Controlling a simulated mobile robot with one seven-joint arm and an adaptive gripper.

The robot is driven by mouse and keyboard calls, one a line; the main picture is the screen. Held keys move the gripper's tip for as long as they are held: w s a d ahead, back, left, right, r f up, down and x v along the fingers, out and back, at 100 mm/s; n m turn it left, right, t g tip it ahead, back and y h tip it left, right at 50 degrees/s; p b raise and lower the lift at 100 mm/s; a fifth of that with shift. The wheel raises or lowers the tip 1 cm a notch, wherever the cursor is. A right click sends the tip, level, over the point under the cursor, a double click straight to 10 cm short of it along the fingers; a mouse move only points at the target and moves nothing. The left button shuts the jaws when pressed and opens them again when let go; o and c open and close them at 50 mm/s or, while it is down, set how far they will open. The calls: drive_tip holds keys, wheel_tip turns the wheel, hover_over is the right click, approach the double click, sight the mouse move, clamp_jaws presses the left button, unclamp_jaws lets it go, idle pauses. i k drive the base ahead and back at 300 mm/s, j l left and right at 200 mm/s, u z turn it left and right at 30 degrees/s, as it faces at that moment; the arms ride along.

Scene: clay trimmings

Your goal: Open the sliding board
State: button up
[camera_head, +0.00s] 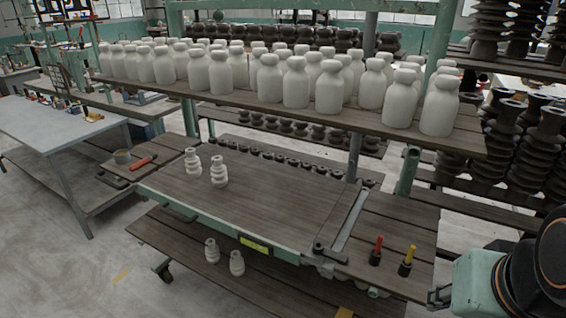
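A wooden work table (255,205) on a teal frame stands in the middle of the view. The sliding board is not clearly set apart: the wide plank top left of a metal rail (350,219) looks like it. A dark lever-like fitting (328,253) sits at the rail's near end, and a yellow label (254,244) is on the front edge. I cannot see a gap showing the board slid aside. Dark rounded parts at the lower right look like my arm; my gripper's fingers cannot be made out.
Two pale stacked pieces (218,171) stand on the table top. A red-topped tool (376,250) and a yellow-topped tool (407,260) stand right of the rail. A shelf of white bottles (330,88) hangs over the table's back. Two pale pieces (236,263) stand on the lower shelf.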

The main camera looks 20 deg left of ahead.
sight(271, 209)
drive_tip(key=u, duration=1.25)
